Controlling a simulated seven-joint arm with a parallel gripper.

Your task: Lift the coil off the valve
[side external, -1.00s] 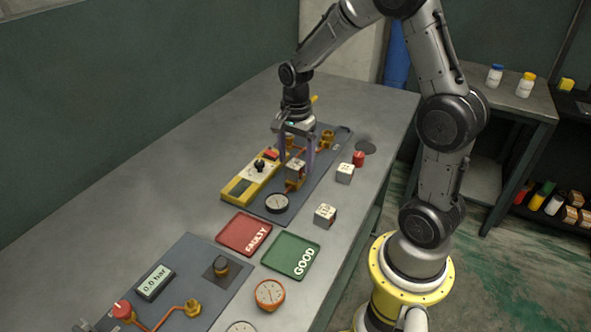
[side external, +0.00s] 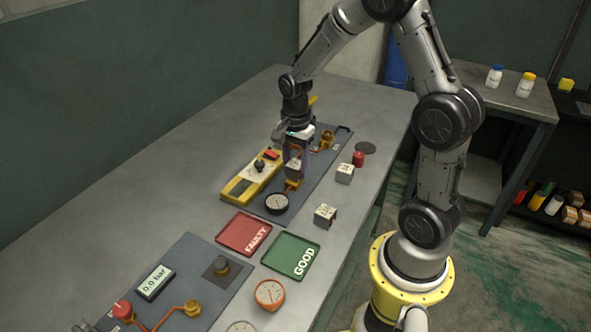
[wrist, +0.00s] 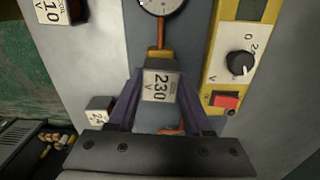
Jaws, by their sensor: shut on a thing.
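The coil (side external: 293,170) is a small grey-white block on the dark panel (side external: 318,168). In the wrist view the coil (wrist: 158,86) shows a white label reading "230 V". My gripper (side external: 295,159) has its two purple fingers on opposite sides of the coil. In the wrist view the gripper (wrist: 160,74) is shut on it. Brass parts of the valve (wrist: 160,54) show just beyond the coil, joined to a copper pipe. The valve's stem is hidden, and I cannot tell whether the coil has risen on it.
A yellow meter (side external: 250,179) lies close left of the coil, and a round gauge (side external: 277,203) in front. Other labelled blocks (side external: 345,173) (side external: 325,215) stand right. A red FAULTY tray (side external: 236,238) and green GOOD tray (side external: 278,263) are empty.

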